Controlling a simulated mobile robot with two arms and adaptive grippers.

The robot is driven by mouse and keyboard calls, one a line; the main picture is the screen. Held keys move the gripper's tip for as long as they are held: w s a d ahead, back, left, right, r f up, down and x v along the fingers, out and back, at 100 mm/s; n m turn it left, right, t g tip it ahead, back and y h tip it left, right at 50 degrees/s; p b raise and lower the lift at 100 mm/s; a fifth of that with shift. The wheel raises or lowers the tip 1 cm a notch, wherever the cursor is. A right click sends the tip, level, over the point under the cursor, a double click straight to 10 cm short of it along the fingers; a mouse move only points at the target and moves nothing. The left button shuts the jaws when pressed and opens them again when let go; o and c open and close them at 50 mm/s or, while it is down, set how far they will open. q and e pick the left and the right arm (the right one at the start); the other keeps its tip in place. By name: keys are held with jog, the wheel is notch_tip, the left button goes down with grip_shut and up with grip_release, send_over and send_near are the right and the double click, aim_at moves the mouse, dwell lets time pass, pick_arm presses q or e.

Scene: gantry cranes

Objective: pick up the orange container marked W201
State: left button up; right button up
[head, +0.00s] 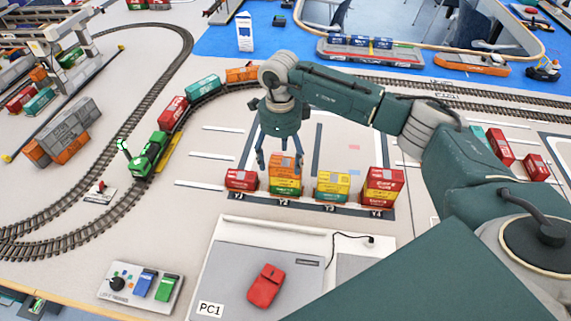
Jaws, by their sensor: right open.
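An orange container (285,171) tops the stack at the slot marked Y2, above a yellow and a green one. Its marking is too small to read, so I cannot tell whether it is W201. My right gripper (279,163) comes down from above over this stack. The gripper looks empty. My left gripper is not in view.
A red container (241,180) stands left of the stack. A yellow-topped stack (332,186) and a red-topped stack (383,182) stand close on the right. In front is a pad marked PC1 with a red block (266,286). A green train (148,155) stands on the left track.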

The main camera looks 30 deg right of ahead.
aim_at(282, 164)
jog(key=shift+d+f+p, duration=0.15)
jog(key=shift+f+p, duration=0.5)
jog(key=shift+f, duration=1.4)
jog(key=c, duration=1.3)
jog(key=shift+r, duration=0.1)
